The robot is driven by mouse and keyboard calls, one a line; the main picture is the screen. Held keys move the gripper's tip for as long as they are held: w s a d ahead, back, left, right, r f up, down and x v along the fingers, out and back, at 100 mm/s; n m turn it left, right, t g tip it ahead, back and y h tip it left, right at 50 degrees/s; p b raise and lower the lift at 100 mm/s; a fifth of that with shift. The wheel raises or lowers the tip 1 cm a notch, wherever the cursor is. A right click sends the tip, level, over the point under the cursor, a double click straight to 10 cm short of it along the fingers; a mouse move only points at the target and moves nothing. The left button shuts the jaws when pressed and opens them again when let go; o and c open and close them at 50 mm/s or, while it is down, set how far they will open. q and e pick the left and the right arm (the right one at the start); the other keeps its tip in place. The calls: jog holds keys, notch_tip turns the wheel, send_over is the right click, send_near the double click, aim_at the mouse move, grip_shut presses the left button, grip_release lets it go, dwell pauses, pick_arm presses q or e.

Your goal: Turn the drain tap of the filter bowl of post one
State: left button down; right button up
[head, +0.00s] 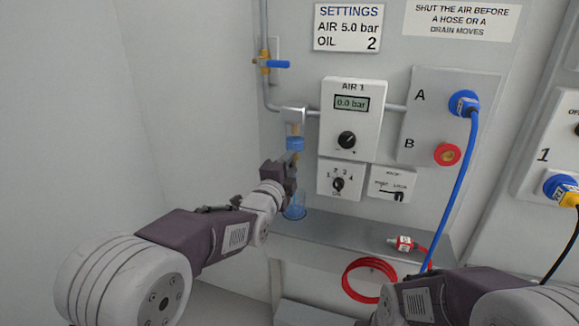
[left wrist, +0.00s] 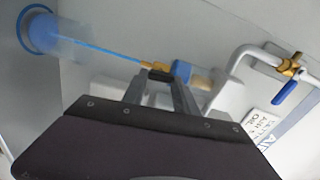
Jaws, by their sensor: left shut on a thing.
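The filter bowl of post one has a blue collar (head: 295,143) and hangs under a grey fitting left of the AIR 1 panel. My left gripper (head: 291,168) is just below it and hides the drain tap in the head view. In the left wrist view my left gripper (left wrist: 161,76) is shut on the brass drain tap (left wrist: 154,65), beside the blue collar (left wrist: 182,72). A thin blue line (left wrist: 105,51) runs from the tap into a clear cup with a blue base (left wrist: 38,32); I cannot tell if it is liquid or tube. My right gripper is out of view.
The cup (head: 295,212) stands on the grey shelf (head: 340,232). The blue air lever (head: 278,64) lies crosswise to its pipe. The AIR 1 display (head: 351,103) reads 0.0 bar. A blue hose (head: 459,190) hangs from port A; a red hose (head: 368,275) lies coiled low.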

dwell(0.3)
pick_arm(q)
jog(key=c, duration=1)
grip_release()
jog(key=shift+o, duration=0.2)
jog(key=shift+s, duration=0.1)
jog(key=p+v, duration=0.1)
jog(key=v, duration=0.8)
